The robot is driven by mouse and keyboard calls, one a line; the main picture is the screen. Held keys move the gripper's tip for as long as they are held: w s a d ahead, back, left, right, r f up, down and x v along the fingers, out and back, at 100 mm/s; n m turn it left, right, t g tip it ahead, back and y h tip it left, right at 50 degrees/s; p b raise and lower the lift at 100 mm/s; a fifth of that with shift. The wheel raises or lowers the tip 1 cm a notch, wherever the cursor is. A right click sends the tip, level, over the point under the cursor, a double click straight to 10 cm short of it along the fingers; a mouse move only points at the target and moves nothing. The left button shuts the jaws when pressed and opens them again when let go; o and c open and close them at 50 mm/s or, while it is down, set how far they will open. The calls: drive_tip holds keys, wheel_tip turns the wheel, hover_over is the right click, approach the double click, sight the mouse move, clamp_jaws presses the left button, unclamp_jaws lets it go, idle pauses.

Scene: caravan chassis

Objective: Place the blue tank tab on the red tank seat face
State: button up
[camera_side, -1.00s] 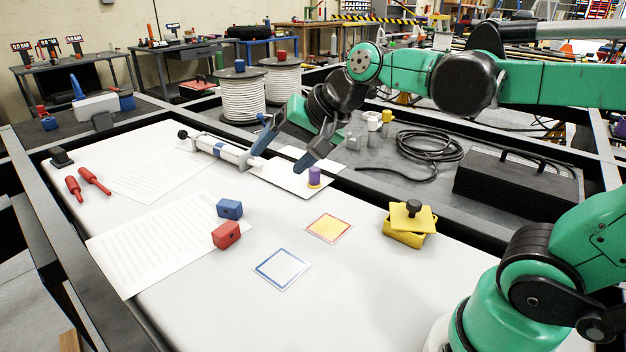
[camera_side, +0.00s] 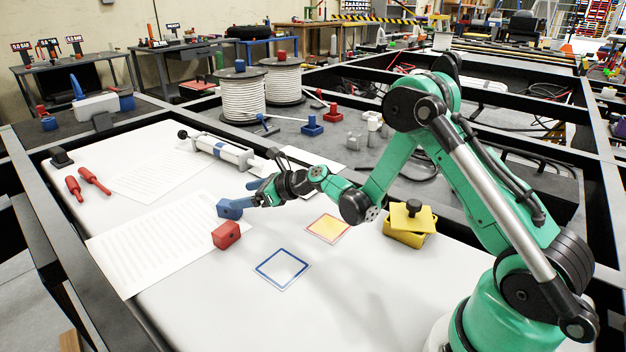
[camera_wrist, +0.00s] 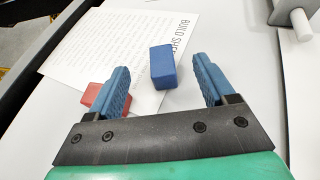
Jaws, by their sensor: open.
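A blue block (camera_side: 226,208), likely the blue tank tab, rests on the white table at the edge of a printed sheet. My gripper (camera_side: 250,194) is low beside it, open and empty. In the wrist view the blue block (camera_wrist: 162,67) appears between the two blue fingers, with gaps on both sides. A red block (camera_side: 226,235) sits just in front of it, and its wrist view image (camera_wrist: 93,96) is partly covered by the left finger. I cannot tell which surface is the red tank seat face. A red-bordered yellow square (camera_side: 328,229) lies on the table.
A blue-bordered square (camera_side: 282,269) lies empty. A yellow box with a black knob (camera_side: 408,222) stands to the right. A white cylinder (camera_side: 222,151) lies behind, and red screwdrivers (camera_side: 95,181) lie left. Blue (camera_side: 312,127) and red (camera_side: 333,113) pieces stand on the grey deck.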

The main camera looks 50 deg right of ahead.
drive_tip(key=shift+f, duration=0.95)
drive_tip(key=shift+w+a+f, duration=0.1)
drive_tip(key=shift+w+f, duration=0.1)
drive_tip(key=shift+w, duration=0.05)
drive_tip(key=shift+x, duration=2.55)
clamp_jaws()
